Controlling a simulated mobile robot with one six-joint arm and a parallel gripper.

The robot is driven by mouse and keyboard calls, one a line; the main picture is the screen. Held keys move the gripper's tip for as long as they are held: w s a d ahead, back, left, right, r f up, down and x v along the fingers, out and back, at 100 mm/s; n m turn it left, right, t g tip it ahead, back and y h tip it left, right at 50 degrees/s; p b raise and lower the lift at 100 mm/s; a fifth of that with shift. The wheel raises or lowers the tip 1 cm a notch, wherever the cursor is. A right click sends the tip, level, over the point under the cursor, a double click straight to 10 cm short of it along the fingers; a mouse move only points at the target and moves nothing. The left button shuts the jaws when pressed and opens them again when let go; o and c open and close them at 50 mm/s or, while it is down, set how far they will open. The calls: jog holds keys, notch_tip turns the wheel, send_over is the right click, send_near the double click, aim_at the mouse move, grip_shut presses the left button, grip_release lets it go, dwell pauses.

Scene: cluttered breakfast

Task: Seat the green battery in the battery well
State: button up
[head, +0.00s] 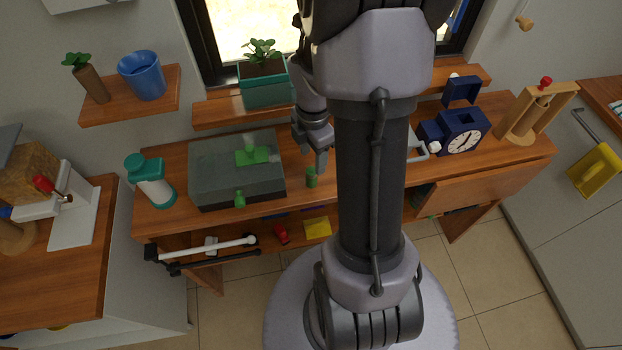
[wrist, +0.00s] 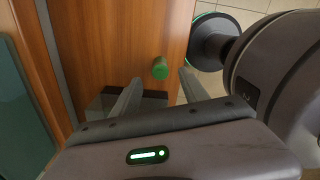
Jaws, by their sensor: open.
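The green battery (head: 312,177) is a small green cylinder standing upright near the front edge of the wooden bench. It also shows in the wrist view (wrist: 160,70), just beyond and between the fingertips. My gripper (head: 319,165) is open and empty, pointing down just above and beside the battery. In the wrist view its fingers (wrist: 159,82) are spread apart. The navy blue clock (head: 458,133) stands at the right of the bench with a raised navy part (head: 461,90) above it. I cannot make out the battery well for certain.
A translucent grey box (head: 205,185) with green parts stands left of the battery. A teal-and-white bottle (head: 151,181) is farther left. A wooden stand (head: 536,112) is right of the clock. A potted plant (head: 264,85) sits on the ledge behind.

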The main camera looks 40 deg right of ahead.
aim_at(312, 170)
notch_tip(312, 170, down, 5)
jog(key=b, duration=0.2)
jog(key=shift+f+b, duration=0.15)
jog(key=shift+b, duration=0.15)
jog(key=shift+r, duration=0.2)
jog(key=shift+c, duration=0.4)
grip_shut()
jog(key=shift+r, duration=0.1)
